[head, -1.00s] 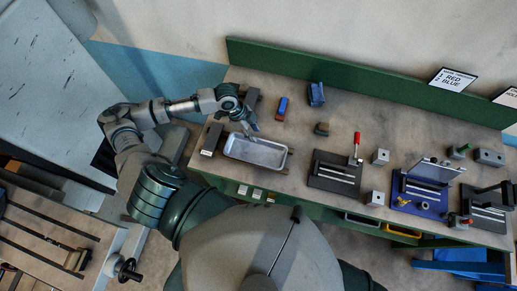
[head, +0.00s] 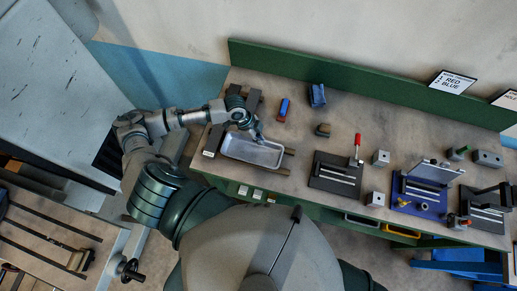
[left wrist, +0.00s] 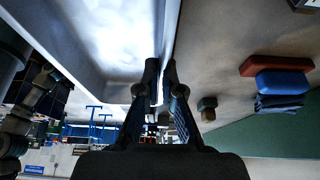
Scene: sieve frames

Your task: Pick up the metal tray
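The metal tray (head: 236,153) is a shallow silver rectangular pan near the left end of the workbench. It lies flat across dark supports. My left gripper (head: 259,139) is at the tray's far long rim, toward its right end. In the left wrist view, the pale tray (left wrist: 90,65) fills the upper left. The two dark fingers of my left gripper (left wrist: 161,66) are close together, one on each side of the tray's rim, and look shut on it. The exact contact at the fingertips is hard to see. My right gripper is not in view.
Behind the tray are a red-and-blue block (head: 284,108), a blue item (head: 317,95) and a small dark block (head: 322,130). A black fixture (head: 334,172) with a red handle stands to the right, then a blue fixture (head: 418,195). A green ledge (head: 350,85) runs along the back.

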